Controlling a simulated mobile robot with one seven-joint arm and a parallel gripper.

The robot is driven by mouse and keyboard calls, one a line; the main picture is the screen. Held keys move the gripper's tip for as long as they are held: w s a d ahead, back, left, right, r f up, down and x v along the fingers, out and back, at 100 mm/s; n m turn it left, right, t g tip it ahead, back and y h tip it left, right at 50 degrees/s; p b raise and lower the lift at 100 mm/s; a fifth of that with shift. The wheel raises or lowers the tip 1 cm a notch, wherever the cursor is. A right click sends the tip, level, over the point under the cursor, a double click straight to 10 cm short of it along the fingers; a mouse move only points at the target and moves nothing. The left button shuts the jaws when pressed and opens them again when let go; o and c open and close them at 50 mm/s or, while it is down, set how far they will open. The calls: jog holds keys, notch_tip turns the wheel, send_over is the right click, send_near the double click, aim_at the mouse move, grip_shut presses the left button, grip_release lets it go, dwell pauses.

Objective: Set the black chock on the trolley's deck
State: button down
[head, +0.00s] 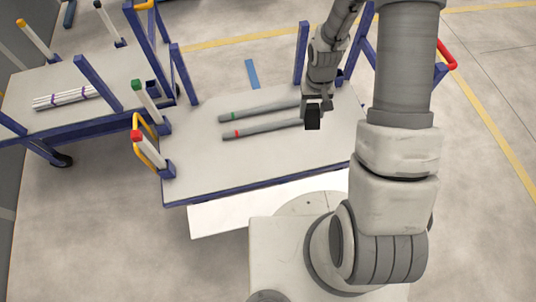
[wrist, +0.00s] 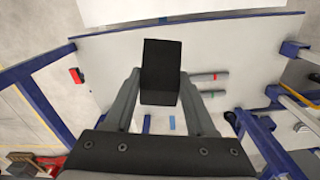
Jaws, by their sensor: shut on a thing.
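My gripper (head: 316,102) is shut on the black chock (head: 313,119), a dark block. In the wrist view the chock (wrist: 160,70) sits between the two fingers, its far end reaching past them. It is over the trolley's deck (head: 220,165), a grey sheet with a blue frame, right of its middle in the head view. The chock appears to be above the deck; the exact gap is hard to tell. My arm hides part of the deck's right side. The deck also shows in the wrist view (wrist: 240,50).
On the deck lie a green-banded grey pipe (head: 258,110) and a red-banded one (head: 262,129), their right ends near my gripper. Posts with green (head: 148,100) and red tips (head: 148,150) stand at the left edge. A second trolley (head: 30,90) holds white rods. The deck's front is clear.

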notch_tip(320, 180, down, 9)
jog(key=s+n+b, duration=0.1)
jog(key=n+b, duration=0.1)
jog(key=b, duration=0.2)
jog(key=m+b, duration=2.1)
jog(key=m, duration=1.5)
send_over(272, 152)
notch_tip(272, 152, down, 25)
jog(key=shift+s+f, duration=0.15)
jog(key=shift+f, duration=0.05)
jog(key=shift+f+b, duration=0.85)
jog(key=shift+f, duration=1.15)
